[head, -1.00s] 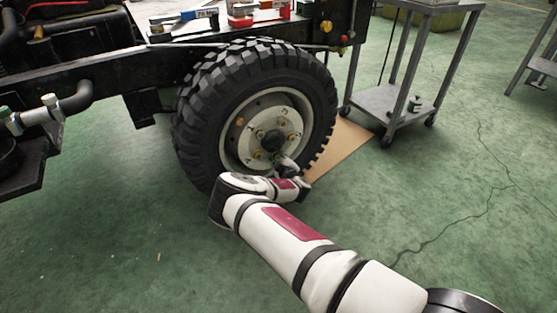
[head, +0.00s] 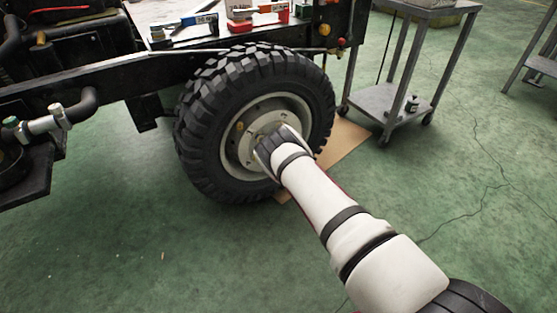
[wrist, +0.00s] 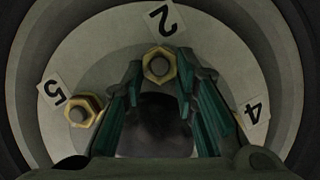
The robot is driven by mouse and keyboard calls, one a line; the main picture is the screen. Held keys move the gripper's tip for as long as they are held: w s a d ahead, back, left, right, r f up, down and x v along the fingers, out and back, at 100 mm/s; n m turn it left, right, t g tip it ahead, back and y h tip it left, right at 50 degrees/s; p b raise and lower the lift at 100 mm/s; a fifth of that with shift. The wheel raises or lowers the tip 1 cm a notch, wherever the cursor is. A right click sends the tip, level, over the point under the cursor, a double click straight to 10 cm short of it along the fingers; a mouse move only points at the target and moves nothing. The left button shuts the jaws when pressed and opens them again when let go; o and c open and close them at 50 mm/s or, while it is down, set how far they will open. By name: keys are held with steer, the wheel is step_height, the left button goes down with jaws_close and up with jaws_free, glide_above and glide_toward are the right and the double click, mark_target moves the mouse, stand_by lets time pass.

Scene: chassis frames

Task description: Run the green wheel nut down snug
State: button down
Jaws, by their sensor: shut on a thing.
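The wheel (head: 205,150) has a black treaded tyre and a pale rim. In the wrist view, a brass-coloured hex nut (wrist: 160,65) on its stud sits by the label 2 (wrist: 164,18). My gripper (wrist: 160,68) has its green-padded fingertips on either side of this nut, shut on it. A second brass nut (wrist: 80,112) is by the label 5 (wrist: 55,93). No nut looks green in these frames. The dark hub centre (wrist: 160,125) shows between my fingers. In the head view my arm hides the gripper and part of the hub.
A label 4 (wrist: 253,112) is at the right of the wheel face. A grey cart (head: 385,100) stands right of the wheel, and cardboard (head: 343,143) lies on the floor beside the tyre. The truck frame (head: 100,68) runs above left.

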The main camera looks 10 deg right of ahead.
steer(key=c, duration=1.3)
jaws_free()
steer(key=shift+s, duration=0.15)
steer(key=v, duration=1.1)
steer(key=shift+s+d+r, duration=0.1)
steer(key=shift+s+d, duration=0.05)
steer(key=shift+s, duration=0.2)
